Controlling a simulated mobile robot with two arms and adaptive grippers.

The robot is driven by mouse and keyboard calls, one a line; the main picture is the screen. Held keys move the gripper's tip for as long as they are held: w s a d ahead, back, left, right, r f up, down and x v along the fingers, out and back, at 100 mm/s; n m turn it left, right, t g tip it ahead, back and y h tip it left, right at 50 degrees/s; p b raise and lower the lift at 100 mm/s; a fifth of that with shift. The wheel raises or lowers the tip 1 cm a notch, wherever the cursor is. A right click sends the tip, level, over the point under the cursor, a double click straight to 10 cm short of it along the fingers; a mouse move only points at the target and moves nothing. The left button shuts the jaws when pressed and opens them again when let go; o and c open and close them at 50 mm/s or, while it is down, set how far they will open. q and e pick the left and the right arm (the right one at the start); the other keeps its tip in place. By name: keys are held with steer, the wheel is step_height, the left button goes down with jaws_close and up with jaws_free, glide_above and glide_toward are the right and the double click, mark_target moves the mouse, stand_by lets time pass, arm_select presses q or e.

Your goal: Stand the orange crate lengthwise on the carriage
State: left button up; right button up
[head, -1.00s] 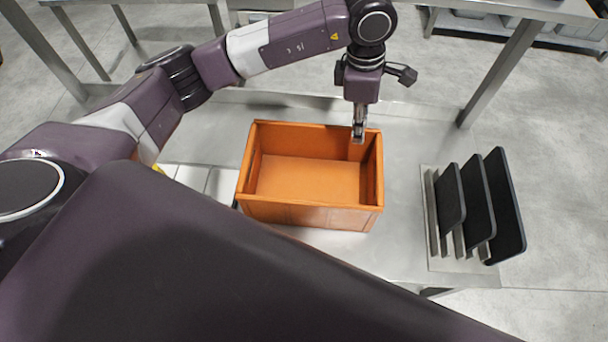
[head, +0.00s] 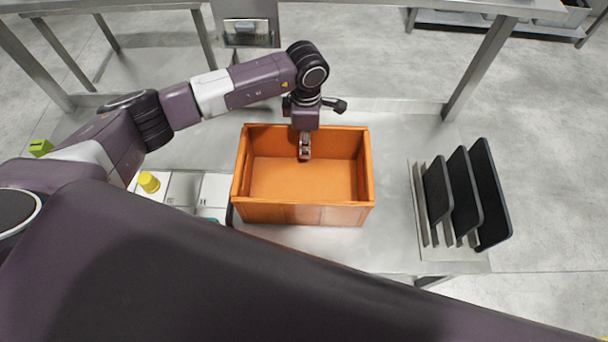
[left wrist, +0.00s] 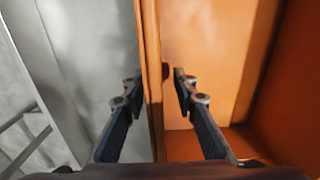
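The orange crate (head: 304,214) is an open-topped box standing upright on a steel table in the head view, its long side running left to right. My left gripper (head: 304,157) points down at the middle of the crate's far wall. In the left wrist view, the wall's rim (left wrist: 151,60) runs between the two fingers of this gripper (left wrist: 156,92), one outside and one inside the crate. The fingers are apart with visible gaps to the wall. My right gripper is not in view. I cannot pick out the carriage with certainty.
A rack with several black upright panels (head: 463,195) stands right of the crate. A yellow cup (head: 149,182) and white trays (head: 184,189) are at the left. A green block (head: 40,147) lies further left. The steel table (head: 395,135) is bare between crate and rack.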

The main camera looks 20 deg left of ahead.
arm_select(q)
steer(key=shift+w+f, duration=0.1)
steer(key=shift+f, duration=0.05)
steer(key=shift+c, duration=0.3)
jaws_close()
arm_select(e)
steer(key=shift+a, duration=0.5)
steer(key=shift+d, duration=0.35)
arm_select(q)
steer(key=shift+r, duration=0.2)
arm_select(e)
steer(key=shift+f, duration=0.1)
